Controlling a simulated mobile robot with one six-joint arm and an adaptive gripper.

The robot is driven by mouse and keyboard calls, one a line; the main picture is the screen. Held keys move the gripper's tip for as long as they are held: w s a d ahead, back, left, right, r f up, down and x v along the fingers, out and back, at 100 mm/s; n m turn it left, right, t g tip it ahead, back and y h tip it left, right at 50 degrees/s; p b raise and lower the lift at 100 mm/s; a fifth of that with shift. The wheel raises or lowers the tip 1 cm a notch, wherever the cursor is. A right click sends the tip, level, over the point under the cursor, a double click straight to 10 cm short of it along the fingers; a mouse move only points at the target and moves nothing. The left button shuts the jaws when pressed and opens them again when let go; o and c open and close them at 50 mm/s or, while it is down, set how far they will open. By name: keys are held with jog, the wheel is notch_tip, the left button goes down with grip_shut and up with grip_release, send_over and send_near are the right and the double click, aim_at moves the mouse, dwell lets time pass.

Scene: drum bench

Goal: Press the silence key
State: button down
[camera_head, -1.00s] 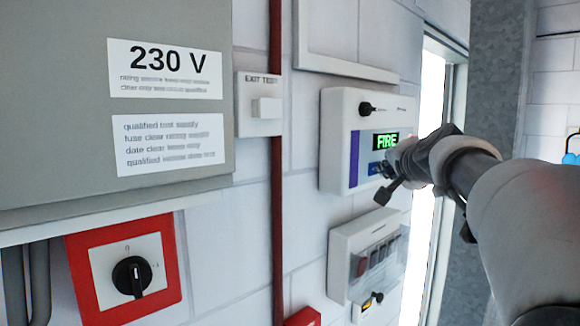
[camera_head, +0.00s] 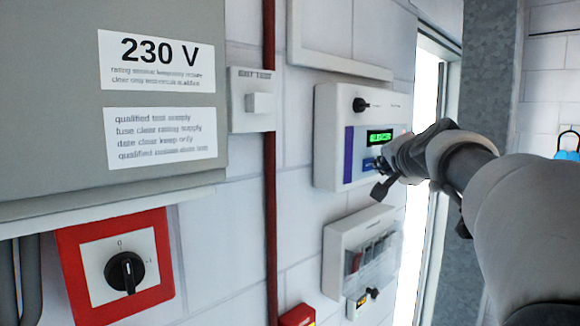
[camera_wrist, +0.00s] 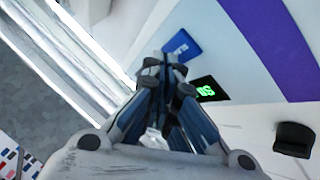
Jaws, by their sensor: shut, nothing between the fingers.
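The white fire panel (camera_head: 328,135) is on the wall, with a purple stripe, a black key switch and a small display (camera_head: 380,137). The display is lit with a green word, blurred, that looks like "SILENCED"; part of it shows in the wrist view (camera_wrist: 207,89). A blue label (camera_head: 368,164) sits below the display, and it also shows in the wrist view (camera_wrist: 182,46). My gripper (camera_head: 379,168) is shut and empty, its tips at the panel's lower right, by the blue label. The silence key itself is hidden behind my fingers; I cannot tell whether they touch it.
Below the panel is a white box with a clear cover (camera_head: 340,255). Left are a red pipe (camera_head: 270,200), an exit switch (camera_head: 250,103), a grey 230 V cabinet (camera_head: 50,120) and a red-framed rotary switch (camera_head: 127,272). A bright doorway (camera_head: 425,150) is right of the panel.

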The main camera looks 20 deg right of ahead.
jog(key=shift+s, duration=0.25)
jog(key=s+d+b, duration=0.2)
jog(key=s+b, duration=0.2)
jog(key=s, duration=0.1)
jog(key=shift+s+d, duration=0.2)
jog(key=shift+s, duration=0.1)
